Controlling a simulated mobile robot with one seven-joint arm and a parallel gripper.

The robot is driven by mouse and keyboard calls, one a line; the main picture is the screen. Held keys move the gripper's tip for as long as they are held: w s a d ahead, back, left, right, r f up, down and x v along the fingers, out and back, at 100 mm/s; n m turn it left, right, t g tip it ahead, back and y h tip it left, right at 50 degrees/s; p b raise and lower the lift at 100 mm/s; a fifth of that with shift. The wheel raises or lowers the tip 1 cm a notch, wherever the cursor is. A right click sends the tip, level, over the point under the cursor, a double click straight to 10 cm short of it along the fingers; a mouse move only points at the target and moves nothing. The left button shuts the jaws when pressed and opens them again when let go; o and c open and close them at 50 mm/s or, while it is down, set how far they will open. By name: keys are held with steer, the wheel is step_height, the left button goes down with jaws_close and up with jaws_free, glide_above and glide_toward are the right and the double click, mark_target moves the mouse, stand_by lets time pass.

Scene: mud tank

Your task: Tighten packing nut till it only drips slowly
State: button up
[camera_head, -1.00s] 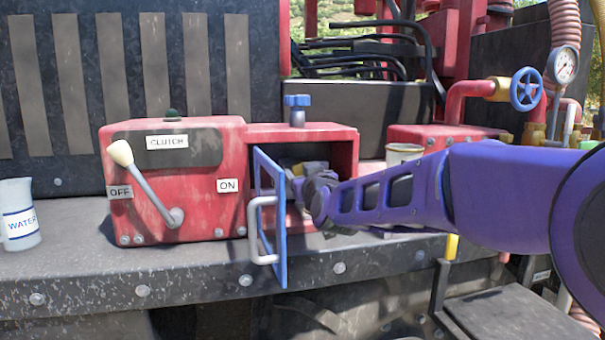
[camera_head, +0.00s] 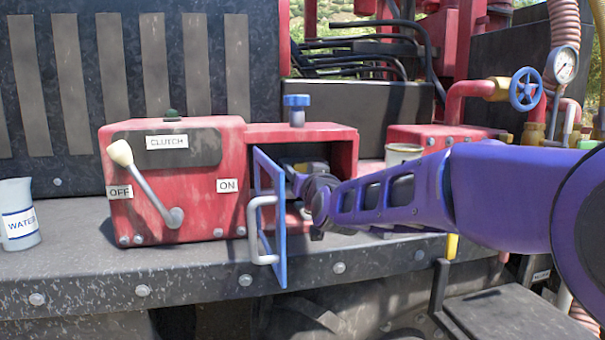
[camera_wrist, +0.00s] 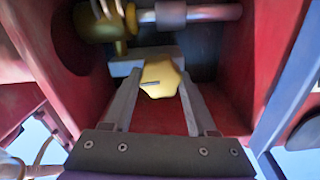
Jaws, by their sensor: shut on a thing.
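The packing nut (camera_wrist: 159,78) looks like a yellow lobed piece with a dark mark on its face. It shows in the wrist view inside the red box. My gripper (camera_wrist: 158,90) has a finger on each side of it and is shut on it. In the head view my gripper (camera_head: 306,185) reaches into the open red box (camera_head: 338,160), and the nut is mostly hidden. Above the nut in the wrist view is a brass fitting (camera_wrist: 103,28) with a grey shaft (camera_wrist: 215,12). I cannot make out any drip.
The box's blue-framed door (camera_head: 283,225) stands open at the left of my arm. A red clutch box (camera_head: 195,215) with a lever is further left, and a white water jug (camera_head: 19,210) stands at the far left. A blue valve wheel (camera_head: 526,88) and a gauge (camera_head: 563,65) are at right.

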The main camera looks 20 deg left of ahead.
steer(key=shift+m, duration=2)
steer(key=o, duration=1.4)
steer(key=shift+c, duration=0.2)
steer(key=shift+d, duration=0.1)
